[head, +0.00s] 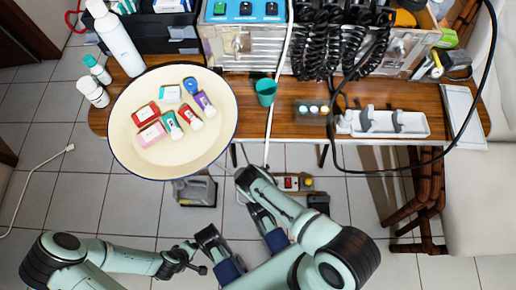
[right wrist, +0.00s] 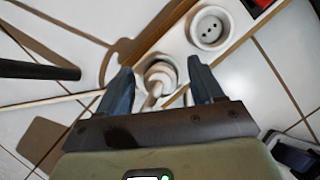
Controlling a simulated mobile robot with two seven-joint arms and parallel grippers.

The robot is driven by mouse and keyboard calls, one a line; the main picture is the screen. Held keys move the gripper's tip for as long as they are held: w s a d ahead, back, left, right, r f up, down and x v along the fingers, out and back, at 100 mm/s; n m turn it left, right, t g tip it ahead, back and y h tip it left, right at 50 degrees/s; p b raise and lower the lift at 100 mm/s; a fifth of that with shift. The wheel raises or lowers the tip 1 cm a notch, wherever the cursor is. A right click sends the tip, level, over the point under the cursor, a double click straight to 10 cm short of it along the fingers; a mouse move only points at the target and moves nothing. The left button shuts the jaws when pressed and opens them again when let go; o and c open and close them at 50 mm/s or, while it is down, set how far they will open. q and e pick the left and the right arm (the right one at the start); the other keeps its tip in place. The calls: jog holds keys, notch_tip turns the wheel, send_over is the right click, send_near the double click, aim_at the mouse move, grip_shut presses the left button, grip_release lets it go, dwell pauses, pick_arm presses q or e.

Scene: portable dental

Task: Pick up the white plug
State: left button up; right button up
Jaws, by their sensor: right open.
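The white plug (right wrist: 163,72) is round with a white cord. In the right wrist view it sits in the white power strip (right wrist: 233,42), beside an empty round socket (right wrist: 210,28). My right gripper (right wrist: 159,66) is open. Its two blue-grey fingers are on either side of the plug; whether they touch it I cannot tell. In the head view my arms hide the plug; part of the strip, with a red switch (head: 290,183), shows below the table. My left gripper (head: 195,257) is at the lower left over the floor, away from the strip; its jaws are unclear.
A wooden table (head: 290,146) stands above the strip, with a cream basin (head: 140,100) of small boxes and tubes. A grey case (head: 195,191) is on the floor to the left. A black bar (right wrist: 40,70) is left of my right fingers. The tiled floor at left is mostly clear.

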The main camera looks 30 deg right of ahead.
jog(key=shift+d+f, duration=0.15)
jog(key=shift+f, duration=0.15)
jog(key=c, duration=1.1)
pick_arm(q)
jog(key=shift+s+f, duration=0.25)
jog(key=shift+s, duration=0.2)
pick_arm(e)
jog(key=shift+r, duration=0.1)
pick_arm(q)
jog(key=w+r+t+p, duration=0.2)
jog(key=w+r+p, duration=0.1)
jog(key=w+r, duration=0.3)
pick_arm(e)
notch_tip(320, 180, up, 5)
jog(key=shift+w+r, duration=0.1)
jog(key=shift+r, duration=0.05)
jog(key=shift+c, duration=0.2)
notch_tip(320, 180, up, 4)
jog(key=shift+p, duration=1.25)
jog(key=shift+r, duration=0.3)
pick_arm(q)
jog(key=shift+m+g+h, duration=0.3)
jog(key=shift+m+g, duration=0.1)
jog(key=shift+g, duration=0.1)
jog(key=s+d+r, duration=0.2)
jog(key=s+d, duration=0.1)
jog(key=shift+r, duration=0.3)
